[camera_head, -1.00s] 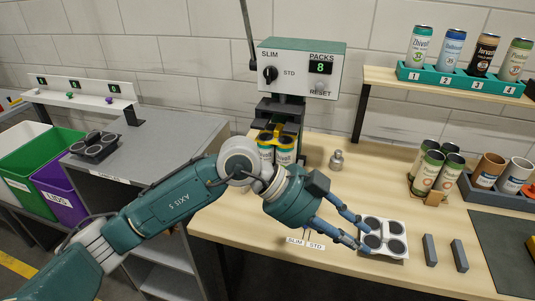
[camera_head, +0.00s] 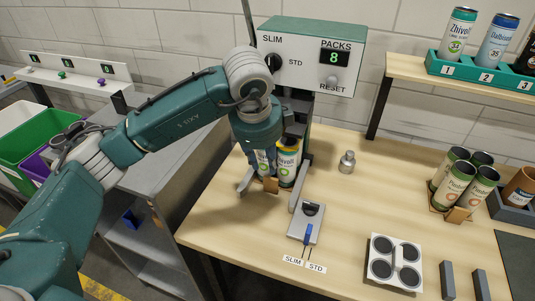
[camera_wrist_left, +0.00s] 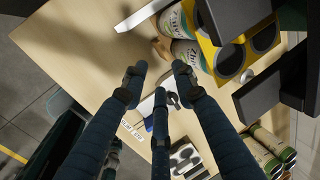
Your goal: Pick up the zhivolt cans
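Two zhivolt cans, white and green with a yellow carrier on top, stand in the packing machine (camera_head: 317,50). The right one (camera_head: 288,160) shows clearly in the head view; the left one is mostly hidden behind my gripper. Both show in the wrist view, an upper can (camera_wrist_left: 176,20) and a lower can (camera_wrist_left: 189,54), with the yellow carrier (camera_wrist_left: 207,56) beside them. My left gripper (camera_head: 263,163) is in front of the cans, fingers pointing down. In the wrist view its three fingers (camera_wrist_left: 160,82) are spread and empty, apart from the cans. My right gripper is out of view.
A slim/std slider (camera_head: 307,223) sits on the table before the machine. A tray with four-hole top (camera_head: 394,262), two grey blocks, a metal weight (camera_head: 347,162) and a pack of green cans (camera_head: 464,180) stand to the right. A shelf rack (camera_head: 480,73) holds sample cans.

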